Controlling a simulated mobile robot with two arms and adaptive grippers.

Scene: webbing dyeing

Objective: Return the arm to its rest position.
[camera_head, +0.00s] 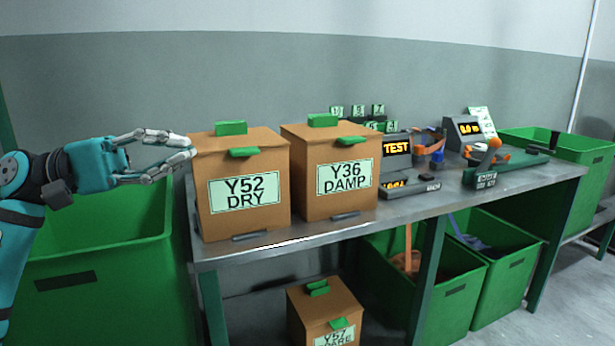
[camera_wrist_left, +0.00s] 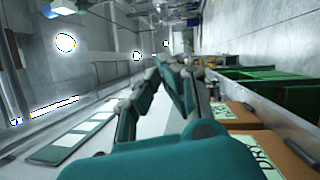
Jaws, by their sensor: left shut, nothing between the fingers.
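My left gripper (camera_head: 192,153) comes in from the left at about the height of the box tops, beside the upper left edge of the box labelled Y52 DRY (camera_head: 243,191). Its fingertips come together with nothing between them. It overlaps the box edge in the picture; I cannot tell if it touches. In the left wrist view the fingers of the left gripper (camera_wrist_left: 168,62) also meet, and the Y52 box (camera_wrist_left: 262,150) shows at the lower right. My right gripper is not in view.
A box labelled Y36 DAMP (camera_head: 345,178) stands beside Y52 on the grey workbench (camera_head: 415,208). A large green bin (camera_head: 110,255) is below my left arm. A TEST device (camera_head: 396,160) and a scale-like display (camera_head: 466,132) stand farther right. Another box (camera_head: 325,312) sits beneath the bench.

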